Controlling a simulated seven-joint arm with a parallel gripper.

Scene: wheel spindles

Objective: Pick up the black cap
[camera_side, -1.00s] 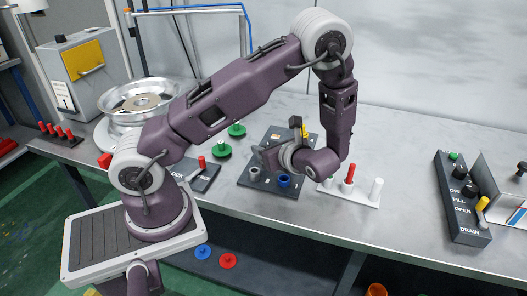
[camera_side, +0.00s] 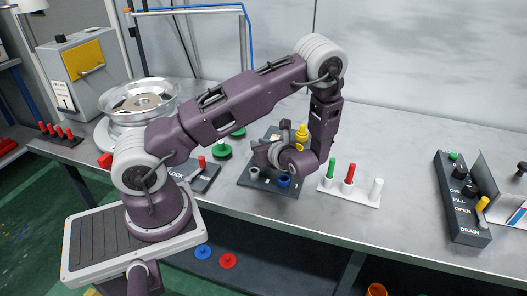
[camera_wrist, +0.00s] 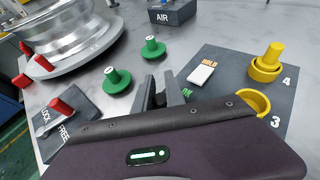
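My gripper (camera_wrist: 163,84) shows in the wrist view with its two dark fingers spread apart and a narrow gap between them. In the side view my gripper (camera_side: 258,154) hangs over the dark board (camera_side: 246,181), partly hidden by my own wrist. I cannot single out the black cap with certainty. A black knob (camera_side: 60,38) sits on top of the grey box at the left, and a black knob (camera_side: 461,172) is on the right-hand panel. Nothing is clearly held between the fingers.
A silver wheel (camera_wrist: 62,38) stands behind. A white rack (camera_side: 349,194) holds green and red pegs. The table's right-centre is clear.

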